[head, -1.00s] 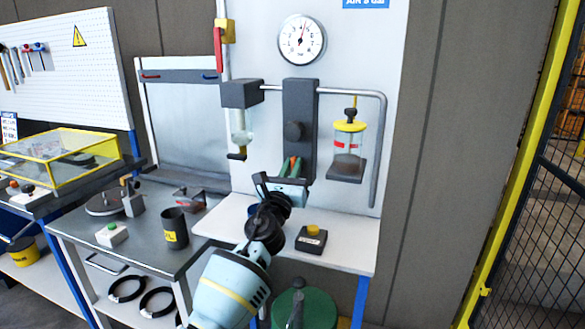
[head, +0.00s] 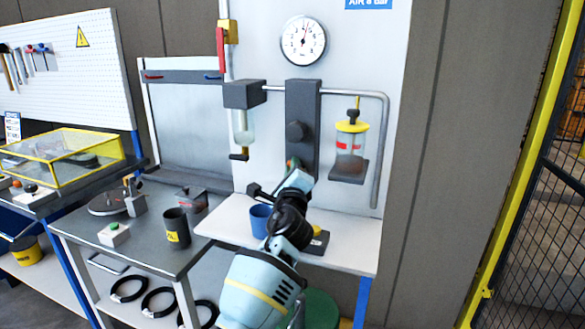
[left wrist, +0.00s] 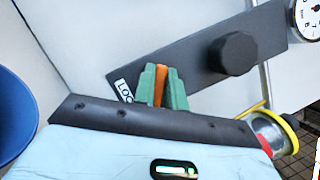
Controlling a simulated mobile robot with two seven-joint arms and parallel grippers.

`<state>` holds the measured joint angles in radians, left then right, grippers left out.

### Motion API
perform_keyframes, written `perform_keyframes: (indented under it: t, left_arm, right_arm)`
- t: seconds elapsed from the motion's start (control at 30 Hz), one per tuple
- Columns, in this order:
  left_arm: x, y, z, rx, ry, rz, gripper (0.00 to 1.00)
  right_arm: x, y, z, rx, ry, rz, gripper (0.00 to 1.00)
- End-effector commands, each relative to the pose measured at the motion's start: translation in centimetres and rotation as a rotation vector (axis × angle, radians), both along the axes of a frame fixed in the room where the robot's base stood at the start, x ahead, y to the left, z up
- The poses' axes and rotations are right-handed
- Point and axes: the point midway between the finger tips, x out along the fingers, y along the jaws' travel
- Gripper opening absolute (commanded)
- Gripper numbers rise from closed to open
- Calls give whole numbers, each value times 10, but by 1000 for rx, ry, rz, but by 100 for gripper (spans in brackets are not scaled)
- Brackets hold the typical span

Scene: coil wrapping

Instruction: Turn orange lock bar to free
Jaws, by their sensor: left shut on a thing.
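The orange lock bar (left wrist: 161,84) stands between the two green fingers of my left gripper (left wrist: 163,88) in the left wrist view. The fingers are shut on it, in front of the dark upright plate (left wrist: 195,60), beside a partly covered "LOC…" label (left wrist: 125,90). In the head view my left gripper (head: 293,164) is at the lower part of the dark plate (head: 302,105), below its round knob (head: 295,131). The bar is mostly hidden there by the gripper and wrist. My right gripper is not in view.
A clear bowl with a yellow lid (head: 351,135) hangs right of the plate, and a clear cylinder (head: 242,127) hangs left. A blue cup (head: 260,221) and a yellow-button box (head: 317,241) stand on the white shelf (head: 230,228) below. A gauge (head: 304,39) is above.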

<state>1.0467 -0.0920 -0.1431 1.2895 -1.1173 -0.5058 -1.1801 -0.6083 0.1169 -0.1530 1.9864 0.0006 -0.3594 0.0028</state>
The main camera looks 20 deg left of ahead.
Motion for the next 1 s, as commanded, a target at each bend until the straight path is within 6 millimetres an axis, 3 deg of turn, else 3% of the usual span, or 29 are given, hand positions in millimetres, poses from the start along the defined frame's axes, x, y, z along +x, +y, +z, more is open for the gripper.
perform_keyframes:
  t: [0.5,1.0]
  left_arm:
    - [0,1,-1,-452,15,0,0]
    - [0,1,-5,-639,24,0,0]
  right_arm:
    - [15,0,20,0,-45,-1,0]
    - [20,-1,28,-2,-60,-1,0]
